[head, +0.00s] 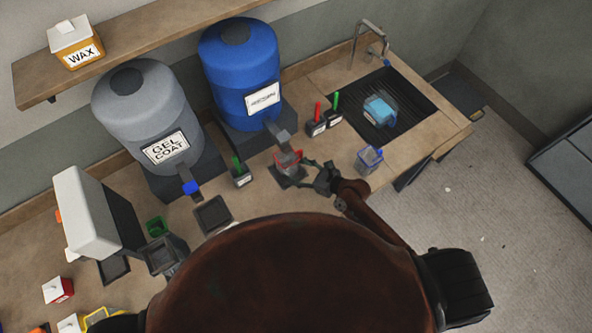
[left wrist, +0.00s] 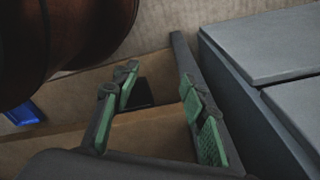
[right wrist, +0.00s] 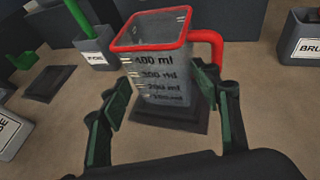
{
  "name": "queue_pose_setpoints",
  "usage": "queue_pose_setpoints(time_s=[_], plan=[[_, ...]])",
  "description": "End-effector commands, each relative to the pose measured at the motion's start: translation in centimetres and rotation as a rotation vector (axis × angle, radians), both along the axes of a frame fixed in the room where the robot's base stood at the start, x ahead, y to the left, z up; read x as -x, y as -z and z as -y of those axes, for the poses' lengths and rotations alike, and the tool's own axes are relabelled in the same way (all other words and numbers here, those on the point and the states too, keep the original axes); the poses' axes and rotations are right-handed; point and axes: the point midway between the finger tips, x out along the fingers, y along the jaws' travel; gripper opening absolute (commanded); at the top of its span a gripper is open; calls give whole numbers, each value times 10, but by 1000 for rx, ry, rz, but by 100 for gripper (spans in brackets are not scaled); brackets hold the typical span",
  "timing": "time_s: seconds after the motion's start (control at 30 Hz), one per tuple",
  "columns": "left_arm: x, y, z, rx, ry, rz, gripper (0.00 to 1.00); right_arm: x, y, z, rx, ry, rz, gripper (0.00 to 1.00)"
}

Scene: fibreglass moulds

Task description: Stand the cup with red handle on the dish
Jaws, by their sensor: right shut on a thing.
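The clear measuring cup with a red rim and red handle (head: 288,161) is upright at the resin drum's tap. In the right wrist view the cup (right wrist: 162,75) is between the fingers of my right gripper (right wrist: 160,98), which is shut on it. A dark square dish (head: 287,179) is directly under the cup; in the right wrist view its edge (right wrist: 165,124) shows around the cup's base. I cannot tell whether the base touches it. My right gripper also shows in the head view (head: 309,171). My left gripper (left wrist: 155,105) is open and empty, away from the cup.
The blue resin drum (head: 240,70) and grey gel coat drum (head: 148,110) stand behind. Another dark dish (head: 212,214) is to the left. A blue-rimmed cup (head: 369,159) is to the right, near the sink (head: 410,98). Brush holders (head: 317,127) stand behind the cup.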

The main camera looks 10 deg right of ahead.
Motion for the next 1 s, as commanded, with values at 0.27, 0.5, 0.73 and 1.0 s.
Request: queue_pose_setpoints(time_s=[0.27, 0.5, 0.73, 1.0], plan=[[18, 2, -1, -1, -5, -23, 40, -1, 10, 0, -1, 0, 4, 20], [12, 2, 0, -1, -2, -15, 40, 0, 13, 0, 0, 0, 3, 58], [4, 1, 1, 2, -2, -5, 40, 0, 13, 0, 0, 0, 3, 74], [5, 1, 1, 2, -2, -5, 40, 0, 13, 1, 0, 0, 3, 76]])
